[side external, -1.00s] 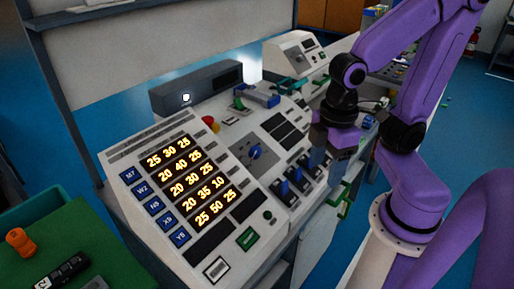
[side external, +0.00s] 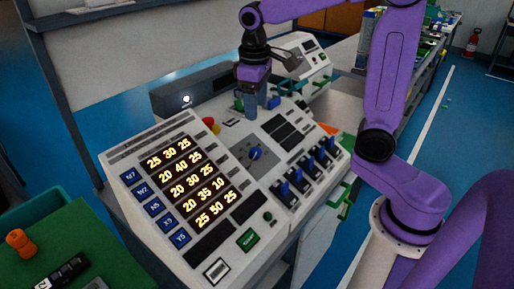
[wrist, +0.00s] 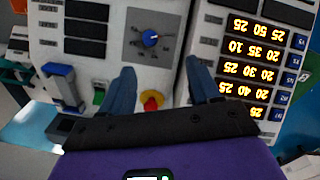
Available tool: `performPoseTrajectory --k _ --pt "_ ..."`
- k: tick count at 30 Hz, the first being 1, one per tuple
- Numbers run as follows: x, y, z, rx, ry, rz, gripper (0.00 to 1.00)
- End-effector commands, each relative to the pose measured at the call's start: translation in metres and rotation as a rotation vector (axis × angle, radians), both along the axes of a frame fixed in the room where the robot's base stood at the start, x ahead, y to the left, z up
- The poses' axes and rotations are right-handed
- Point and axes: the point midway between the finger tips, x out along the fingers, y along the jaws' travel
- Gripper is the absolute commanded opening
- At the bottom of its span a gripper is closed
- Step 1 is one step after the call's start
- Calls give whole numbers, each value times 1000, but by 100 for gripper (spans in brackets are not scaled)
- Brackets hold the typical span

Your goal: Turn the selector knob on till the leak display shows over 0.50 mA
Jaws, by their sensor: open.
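The selector knob (side external: 255,153) is a small blue knob on a grey square plate in the sloped test panel. It also shows in the wrist view (wrist: 150,38), uncovered, beyond my fingertips. My gripper (side external: 262,106) is open and empty above the back of the panel, behind the knob and apart from it. In the wrist view its two blue fingers (wrist: 160,75) are spread wide. Dark display windows (side external: 280,127) sit behind and to the right of the knob. I cannot tell which is the leak display, and I see no mA reading.
Lit orange number displays (side external: 188,178) fill the panel's left part. A red and yellow button (wrist: 152,101) lies between my fingers in the wrist view. Blue lever switches (side external: 300,175) stand right of the knob. A dark box (side external: 195,90) stands behind the panel.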

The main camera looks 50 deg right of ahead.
Motion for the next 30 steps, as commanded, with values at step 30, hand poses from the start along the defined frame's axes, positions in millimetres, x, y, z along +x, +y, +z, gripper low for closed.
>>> performPoseTrajectory --k 30 --pt "19 -27 -108 -10 8 -92 62"
